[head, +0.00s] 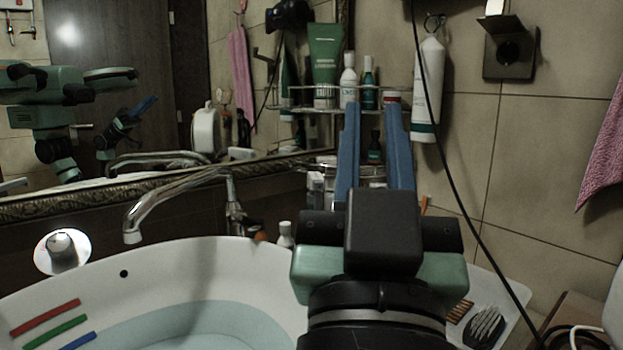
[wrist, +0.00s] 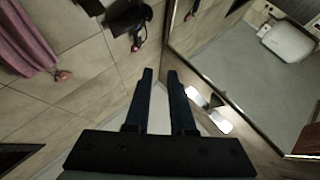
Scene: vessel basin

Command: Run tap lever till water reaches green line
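The chrome tap (head: 236,212) stands at the basin's back edge, its spout (head: 150,203) reaching left over the basin. A thin chrome bar, seemingly the lever (head: 290,166), runs right from the tap's top toward my gripper; contact cannot be told. No water stream shows under the spout. Pale water (head: 200,325) lies in the white basin (head: 190,262). The green line (head: 56,329) is on the left inner wall, between a red line (head: 45,316) and a blue line (head: 78,341). The water's edge looks lower than the green line. My gripper (head: 371,103) is open and empty, blue fingers pointing up.
A wire shelf (head: 300,109) with bottles is behind my fingers. A white tube (head: 428,90) hangs on the wall to the right, with a black cable (head: 450,180) nearby. A mirror (head: 120,60) fills the left back. A brush (head: 484,327) lies on the right rim.

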